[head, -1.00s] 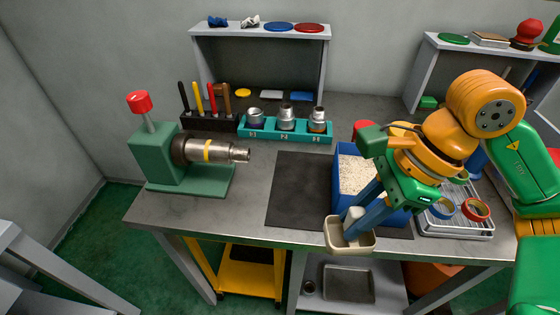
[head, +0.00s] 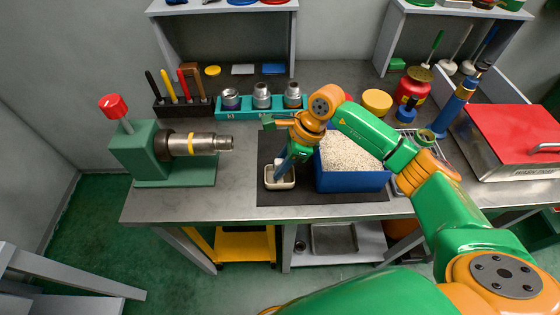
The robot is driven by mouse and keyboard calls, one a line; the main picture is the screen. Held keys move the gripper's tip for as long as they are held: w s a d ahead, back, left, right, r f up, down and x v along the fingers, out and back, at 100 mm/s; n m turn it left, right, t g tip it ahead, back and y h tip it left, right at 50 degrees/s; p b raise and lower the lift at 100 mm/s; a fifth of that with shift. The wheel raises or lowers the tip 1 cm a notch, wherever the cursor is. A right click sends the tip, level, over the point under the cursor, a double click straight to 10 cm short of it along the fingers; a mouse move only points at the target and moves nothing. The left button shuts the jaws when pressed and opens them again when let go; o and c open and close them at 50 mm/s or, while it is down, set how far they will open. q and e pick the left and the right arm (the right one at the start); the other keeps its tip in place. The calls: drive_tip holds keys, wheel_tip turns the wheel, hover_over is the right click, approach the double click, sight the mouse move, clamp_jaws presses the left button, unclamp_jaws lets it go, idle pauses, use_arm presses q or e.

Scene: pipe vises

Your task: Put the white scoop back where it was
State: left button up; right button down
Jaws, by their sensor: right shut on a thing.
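The white scoop (head: 280,184) is a small cream-coloured open box with rounded corners. It is at the left part of the black mat (head: 330,198), left of the blue bin. My right gripper (head: 282,169) comes down from above with its blue fingers shut on the scoop; the fingers and arm hide part of the grip. I cannot tell whether the scoop touches the mat or hangs just above it. The blue bin (head: 352,181) is full of pale granules (head: 347,152). My left gripper is not in view.
A green vise (head: 134,150) holding a metal pipe (head: 200,144) stands at left. Behind are a teal rack (head: 235,115) with metal fittings and a dark tool holder (head: 180,107). A case with a red lid (head: 515,135) is at right. Bare bench lies between vise and mat.

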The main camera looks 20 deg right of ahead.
drive_tip(key=shift+f, duration=0.3)
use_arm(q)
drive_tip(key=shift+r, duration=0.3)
use_arm(e)
drive_tip(key=shift+f, duration=0.1)
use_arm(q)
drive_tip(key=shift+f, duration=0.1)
use_arm(e)
drive_tip(key=shift+f, duration=0.1)
drive_tip(key=shift+f+b, duration=0.15)
drive_tip(key=shift+b, duration=0.2)
drive_tip(key=c, duration=0.7)
unclamp_jaws()
drive_tip(key=shift+c, duration=0.2)
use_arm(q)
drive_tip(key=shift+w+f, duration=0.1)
use_arm(e)
drive_tip(key=shift+r, duration=0.2)
